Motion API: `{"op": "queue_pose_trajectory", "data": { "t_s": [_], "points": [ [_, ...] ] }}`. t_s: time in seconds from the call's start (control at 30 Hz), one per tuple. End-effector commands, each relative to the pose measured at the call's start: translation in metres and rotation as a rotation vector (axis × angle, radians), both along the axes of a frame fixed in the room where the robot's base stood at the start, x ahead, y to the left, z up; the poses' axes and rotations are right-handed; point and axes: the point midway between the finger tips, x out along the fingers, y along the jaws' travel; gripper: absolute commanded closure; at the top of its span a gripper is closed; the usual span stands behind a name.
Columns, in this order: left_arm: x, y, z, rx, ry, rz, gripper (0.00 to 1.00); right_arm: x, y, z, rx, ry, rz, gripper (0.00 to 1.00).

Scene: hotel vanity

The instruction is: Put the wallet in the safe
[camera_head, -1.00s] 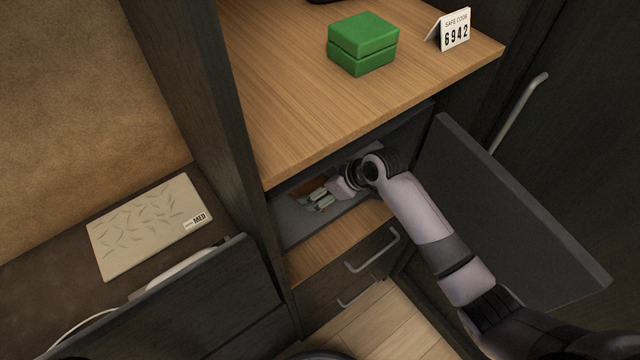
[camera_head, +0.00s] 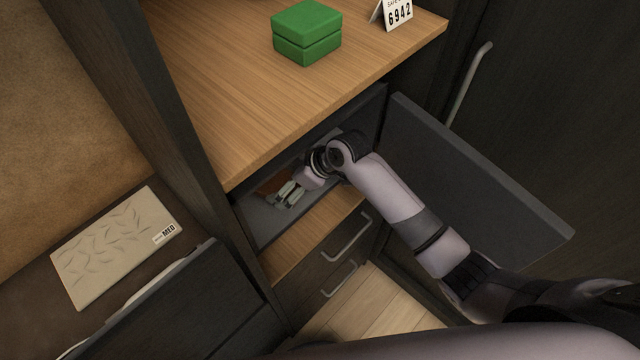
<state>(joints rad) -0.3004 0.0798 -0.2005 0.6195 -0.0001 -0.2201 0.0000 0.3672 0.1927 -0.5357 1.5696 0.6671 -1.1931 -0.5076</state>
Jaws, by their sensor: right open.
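The safe (camera_head: 252,229) is a dark grey box under the wooden shelf, with its door (camera_head: 480,180) swung open to the right. A brown wallet (camera_head: 272,186) lies inside the safe, partly hidden behind my right gripper. My right gripper (camera_head: 281,199) reaches into the safe and is open, its fingers close to the wallet. I cannot tell whether they touch it. My left gripper is not in view.
A green box (camera_head: 307,34) and a safe code card (camera_head: 397,13) stand on the wooden shelf (camera_head: 220,95) above. Drawers with metal handles (camera_head: 348,240) are below the safe. A beige packet (camera_head: 115,245) lies at the left.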

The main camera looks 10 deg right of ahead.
Motion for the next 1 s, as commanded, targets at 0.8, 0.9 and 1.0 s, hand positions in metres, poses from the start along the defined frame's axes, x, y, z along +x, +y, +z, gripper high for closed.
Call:
{"op": "queue_pose_trajectory", "data": {
  "t_s": [0.8, 0.9, 1.0],
  "points": [
    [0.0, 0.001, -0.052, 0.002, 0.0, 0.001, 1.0, -0.074, -0.12, 0.03, -0.002, 0.001, 0.0, 0.04],
    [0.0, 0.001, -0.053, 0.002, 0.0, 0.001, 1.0, -0.077, -0.123, 0.031, -0.002, 0.001, 0.001, 0.04],
    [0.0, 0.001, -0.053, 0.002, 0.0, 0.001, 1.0, -0.077, -0.124, 0.032, 0.001, 0.001, 0.001, 0.04]
  ]
}}
